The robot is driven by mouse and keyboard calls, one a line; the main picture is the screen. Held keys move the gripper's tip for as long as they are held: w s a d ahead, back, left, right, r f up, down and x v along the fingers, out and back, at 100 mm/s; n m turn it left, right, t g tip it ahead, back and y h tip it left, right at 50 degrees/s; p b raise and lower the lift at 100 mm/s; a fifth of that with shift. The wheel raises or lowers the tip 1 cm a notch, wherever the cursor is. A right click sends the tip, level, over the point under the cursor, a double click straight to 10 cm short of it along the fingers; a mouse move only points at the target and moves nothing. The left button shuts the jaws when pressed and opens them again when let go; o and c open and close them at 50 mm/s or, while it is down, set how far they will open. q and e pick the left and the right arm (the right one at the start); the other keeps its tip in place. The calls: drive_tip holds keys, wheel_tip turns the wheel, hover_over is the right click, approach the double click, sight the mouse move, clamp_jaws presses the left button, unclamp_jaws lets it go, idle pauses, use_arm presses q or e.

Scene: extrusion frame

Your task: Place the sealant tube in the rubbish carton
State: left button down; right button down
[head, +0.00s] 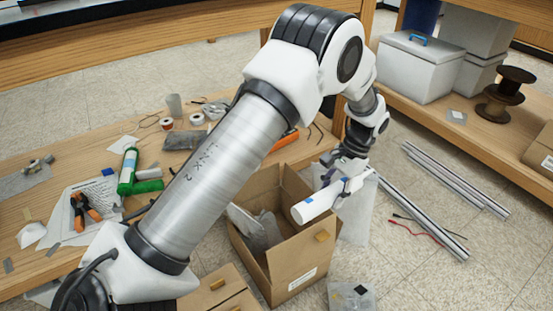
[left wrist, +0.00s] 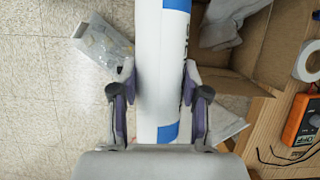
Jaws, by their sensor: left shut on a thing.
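A white tube with blue marks, the sealant tube (head: 316,206), is gripped across its body by my left gripper (head: 341,184). In the left wrist view the tube (left wrist: 162,60) lies between both fingers of the left gripper (left wrist: 160,82). The open cardboard rubbish carton (head: 297,271) stands on the floor by the bench. In the head view the tube shows over the carton's right side; its height above the rim is hard to tell. The left wrist view shows the carton (left wrist: 288,28) at the upper right, beside the tube. My right gripper is not in view.
Grey crumpled waste (head: 262,230) lies in the carton. A green bottle (head: 128,168) and orange-handled pliers (head: 85,206) lie on the wooden bench. Metal extrusions (head: 455,180) lie on the floor at right. A clear bag (head: 352,297) lies before the carton.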

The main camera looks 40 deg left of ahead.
use_arm(q)
drive_tip(key=w+a+f+m+y, duration=0.1)
drive_tip(key=a+f+m+y, duration=0.1)
drive_tip(key=a+f+m, duration=0.55)
drive_tip(key=m+t+y+b, duration=0.1)
drive_tip(key=m+t+b, duration=0.2)
drive_tip(key=m+t, duration=0.55)
hover_over(271, 244)
drive_tip(key=d, duration=0.1)
wheel_tip(271, 244, down, 22)
drive_tip(key=m+g, duration=0.2)
drive_tip(key=g, duration=0.1)
drive_tip(key=shift+m, duration=0.3)
drive_tip(key=f+b, duration=0.3)
drive_tip(key=f, duration=0.2)
drive_tip(key=f+b, duration=0.3)
drive_tip(key=f, duration=0.2)
drive_tip(key=shift+s+d, duration=0.15)
drive_tip(key=shift+d, duration=0.05)
drive_tip(key=shift+r, duration=0.25)
drive_tip(key=shift+f, duration=0.2)
drive_tip(key=c, duration=0.6)
unclamp_jaws()
drive_tip(key=shift+o, duration=0.2)
drive_tip(key=shift+r, duration=0.15)
